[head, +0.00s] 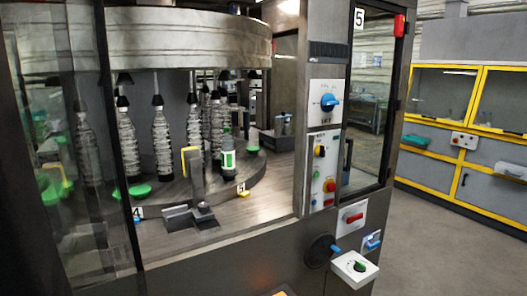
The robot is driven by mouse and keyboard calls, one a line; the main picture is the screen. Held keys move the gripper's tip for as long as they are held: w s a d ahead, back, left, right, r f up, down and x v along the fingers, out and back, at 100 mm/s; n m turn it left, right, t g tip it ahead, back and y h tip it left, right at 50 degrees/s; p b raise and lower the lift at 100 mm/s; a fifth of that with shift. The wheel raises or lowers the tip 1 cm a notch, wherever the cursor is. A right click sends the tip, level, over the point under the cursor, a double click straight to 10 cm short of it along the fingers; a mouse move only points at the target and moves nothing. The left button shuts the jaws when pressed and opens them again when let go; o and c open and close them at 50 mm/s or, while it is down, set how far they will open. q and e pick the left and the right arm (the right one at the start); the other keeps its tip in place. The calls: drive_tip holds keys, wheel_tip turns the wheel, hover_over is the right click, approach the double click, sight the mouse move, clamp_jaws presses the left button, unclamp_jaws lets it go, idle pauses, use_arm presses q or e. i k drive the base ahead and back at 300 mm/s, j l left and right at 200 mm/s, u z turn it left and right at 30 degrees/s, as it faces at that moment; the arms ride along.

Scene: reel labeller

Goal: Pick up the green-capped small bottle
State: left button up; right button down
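A small bottle (228,160) with a green and white label stands inside the machine, near the front right of the round turntable (262,172). Its upper part looks dark green, but the cap is too small to make out clearly. Taller clear ribbed bottles stand behind it and to its left. A dark upright bracket (197,176) stands just left of the small bottle. Neither of my grippers is in view.
A glass panel (85,150) closes the machine's left side; a post with controls (325,150) stands on the right. Green discs (140,190) lie on the turntable edge. Yellow-framed cabinets (465,135) stand far right.

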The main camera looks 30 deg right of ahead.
sight(228, 156)
drive_tip(key=l+u, duration=0.25)
drive_tip(key=l, duration=0.55)
drive_tip(key=k+l+u, duration=0.1)
drive_tip(key=l+u, duration=0.15)
drive_tip(key=l, duration=0.5)
